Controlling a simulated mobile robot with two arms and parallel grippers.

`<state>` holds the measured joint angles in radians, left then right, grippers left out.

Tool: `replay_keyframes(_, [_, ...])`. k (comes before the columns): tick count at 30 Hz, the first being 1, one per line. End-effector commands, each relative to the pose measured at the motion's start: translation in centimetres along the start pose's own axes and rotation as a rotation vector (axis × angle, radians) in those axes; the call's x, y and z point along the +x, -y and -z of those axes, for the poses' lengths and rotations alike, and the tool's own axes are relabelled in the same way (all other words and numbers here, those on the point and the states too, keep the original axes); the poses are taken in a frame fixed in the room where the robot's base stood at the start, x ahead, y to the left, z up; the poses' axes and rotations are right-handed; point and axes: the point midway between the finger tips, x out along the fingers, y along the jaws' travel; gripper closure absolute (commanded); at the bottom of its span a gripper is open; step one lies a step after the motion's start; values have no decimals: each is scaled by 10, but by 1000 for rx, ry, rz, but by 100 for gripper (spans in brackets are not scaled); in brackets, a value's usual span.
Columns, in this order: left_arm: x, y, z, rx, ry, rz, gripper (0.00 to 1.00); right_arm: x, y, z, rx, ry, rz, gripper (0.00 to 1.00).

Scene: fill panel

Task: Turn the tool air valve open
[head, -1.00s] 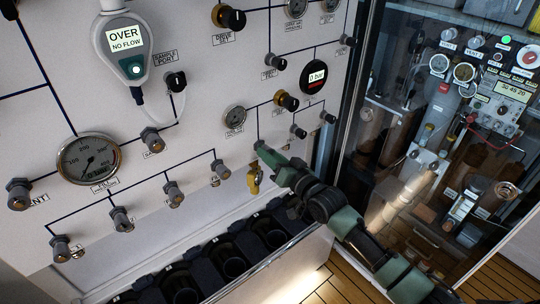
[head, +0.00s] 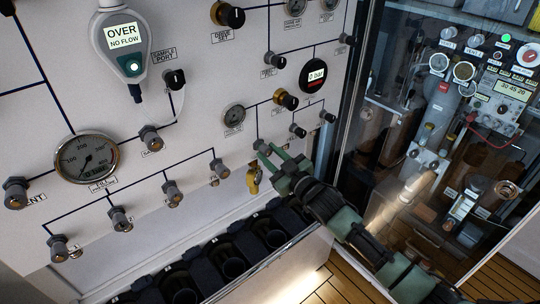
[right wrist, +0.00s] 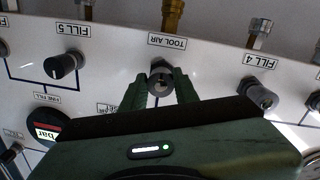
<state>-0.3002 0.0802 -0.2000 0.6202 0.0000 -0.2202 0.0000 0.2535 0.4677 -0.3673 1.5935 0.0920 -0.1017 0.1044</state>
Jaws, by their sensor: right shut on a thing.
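The tool air valve is a small grey knob (right wrist: 160,88) on the white panel, beside the upside-down TOOL AIR label (right wrist: 167,42) in the right wrist view. My right gripper (right wrist: 160,90) has one green finger on each side of the knob and is shut on it. In the head view the right gripper (head: 266,151) reaches the panel from the lower right, and its fingers partly hide the knob. A brass fitting (head: 253,180) hangs just below the knob; it also shows in the right wrist view (right wrist: 173,14). My left gripper is not in view.
A FILL 5 knob (right wrist: 62,65) and a FILL 4 valve (right wrist: 262,97) flank the held knob. A round bar gauge (head: 313,75) sits above. A row of dark cylinder slots (head: 233,266) runs below the panel. A glass-fronted cabinet (head: 345,110) stands at the right.

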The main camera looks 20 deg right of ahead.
Motion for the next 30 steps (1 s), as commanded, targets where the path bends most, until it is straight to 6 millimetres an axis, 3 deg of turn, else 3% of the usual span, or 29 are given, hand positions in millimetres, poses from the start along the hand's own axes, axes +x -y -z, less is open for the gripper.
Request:
replay_keyframes(23, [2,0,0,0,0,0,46,-1,2,-3,-94,1,1,100])
replay_keyframes(24, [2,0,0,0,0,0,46,-1,2,-3,-94,2,1,59])
replay_keyframes(25, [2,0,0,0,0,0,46,-1,2,-3,-94,1,1,51])
replay_keyframes(30, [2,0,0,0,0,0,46,0,1,-2,-94,-1,0,49])
